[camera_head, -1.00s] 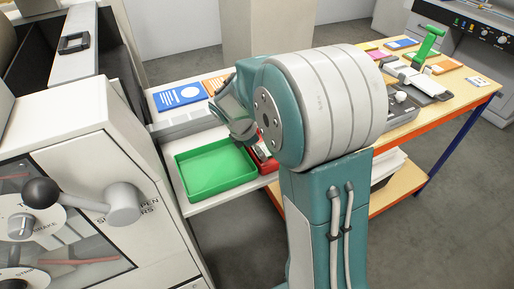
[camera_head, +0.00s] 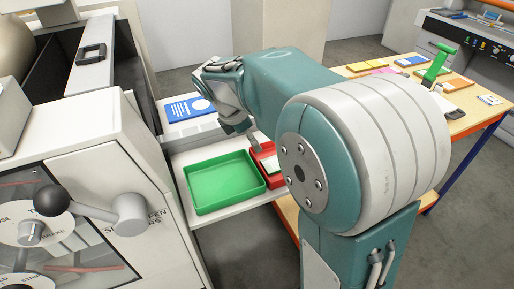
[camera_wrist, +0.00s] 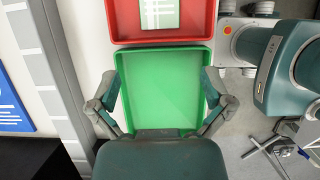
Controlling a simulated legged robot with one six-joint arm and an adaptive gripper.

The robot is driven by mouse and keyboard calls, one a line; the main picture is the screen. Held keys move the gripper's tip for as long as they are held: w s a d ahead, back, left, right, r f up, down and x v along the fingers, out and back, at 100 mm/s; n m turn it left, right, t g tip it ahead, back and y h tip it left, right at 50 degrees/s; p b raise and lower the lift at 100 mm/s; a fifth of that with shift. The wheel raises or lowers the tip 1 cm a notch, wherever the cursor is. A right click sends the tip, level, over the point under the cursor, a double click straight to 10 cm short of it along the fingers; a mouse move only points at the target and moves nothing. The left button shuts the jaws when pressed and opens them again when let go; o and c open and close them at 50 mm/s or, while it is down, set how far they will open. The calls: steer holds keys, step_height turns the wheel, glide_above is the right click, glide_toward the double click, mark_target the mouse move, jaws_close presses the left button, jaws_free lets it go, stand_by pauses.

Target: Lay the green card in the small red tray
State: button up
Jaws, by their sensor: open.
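The small red tray (camera_head: 258,153) stands just right of the larger green tray (camera_head: 222,184) on a white shelf. A pale green card with white markings (camera_head: 271,165) lies inside the red tray. In the wrist view the card (camera_wrist: 160,13) shows at the top edge within the red tray (camera_wrist: 127,22), partly cut off by the frame. My gripper (camera_wrist: 161,92) is open and empty, its two fingers spread apart over the green tray (camera_wrist: 162,85). In the head view my gripper (camera_head: 243,135) is above the trays, near the red tray's back end.
A grey machine with a lever (camera_head: 100,205) stands close on the left. A wooden table (camera_head: 470,105) with several coloured cards and a green-handled tool (camera_head: 437,65) is at the right.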

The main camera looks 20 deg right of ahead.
steer(key=s+a+r+m+t+y, duration=0.1)
steer(key=s+a+m+t+y, duration=0.1)
steer(key=s+m, duration=0.7)
steer(key=s+a+r+m+t+y, duration=0.2)
steer(key=s+m+t, duration=0.1)
steer(key=s+m, duration=0.6)
steer(key=shift+s+a+y, duration=0.25)
steer(key=shift+s+y, duration=0.05)
steer(key=shift+s, duration=0.95)
